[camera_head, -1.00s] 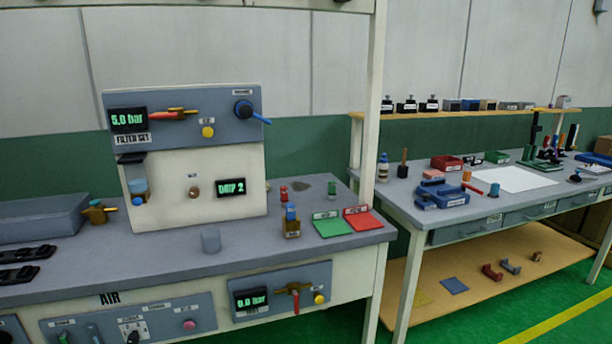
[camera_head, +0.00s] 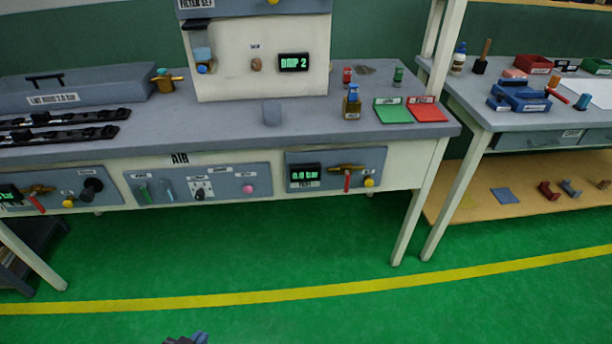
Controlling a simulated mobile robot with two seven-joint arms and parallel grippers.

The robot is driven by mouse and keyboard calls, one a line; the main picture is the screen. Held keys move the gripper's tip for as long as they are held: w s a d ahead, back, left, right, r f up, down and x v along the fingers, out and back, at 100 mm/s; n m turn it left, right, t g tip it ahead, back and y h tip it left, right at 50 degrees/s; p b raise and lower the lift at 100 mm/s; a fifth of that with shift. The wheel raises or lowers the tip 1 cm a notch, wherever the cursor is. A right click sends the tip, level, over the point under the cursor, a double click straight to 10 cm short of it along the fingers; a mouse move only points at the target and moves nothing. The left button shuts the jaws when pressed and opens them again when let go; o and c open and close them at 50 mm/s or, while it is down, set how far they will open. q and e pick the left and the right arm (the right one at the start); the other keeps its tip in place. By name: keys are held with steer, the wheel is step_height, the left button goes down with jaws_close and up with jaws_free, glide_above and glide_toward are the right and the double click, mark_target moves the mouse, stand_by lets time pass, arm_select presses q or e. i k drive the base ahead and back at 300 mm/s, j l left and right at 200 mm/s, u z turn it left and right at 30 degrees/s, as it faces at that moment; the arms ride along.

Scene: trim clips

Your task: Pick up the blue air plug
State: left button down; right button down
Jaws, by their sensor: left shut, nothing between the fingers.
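A small blue piece (camera_head: 353,90), which looks like the blue air plug, sits on top of a brass-coloured block (camera_head: 351,107) on the grey bench. A small red piece (camera_head: 347,75) and a small green piece (camera_head: 398,75) stand behind it. My left gripper (camera_head: 188,339) just shows at the bottom edge, dark with a bluish part, over the green floor. It is shut and empty, well below and apart from the bench; most of it is cut off. My right gripper is out of view.
A green pad (camera_head: 393,114) and a red pad (camera_head: 427,112) lie right of the brass block. A second table (camera_head: 470,105) stands at right. The floor in front is clear.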

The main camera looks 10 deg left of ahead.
mark_target(352, 97)
steer(key=i+u, duration=0.1)
steer(key=u, duration=0.3)
steer(key=l+u, duration=0.1)
steer(key=u, duration=0.25)
steer(key=i+l+u, duration=0.15)
steer(key=u, duration=0.25)
steer(key=i+l+u, duration=0.2)
steer(key=l, duration=0.2)
steer(key=i+l+u, duration=0.1)
steer(key=l+u, duration=0.15)
steer(key=l, duration=0.1)
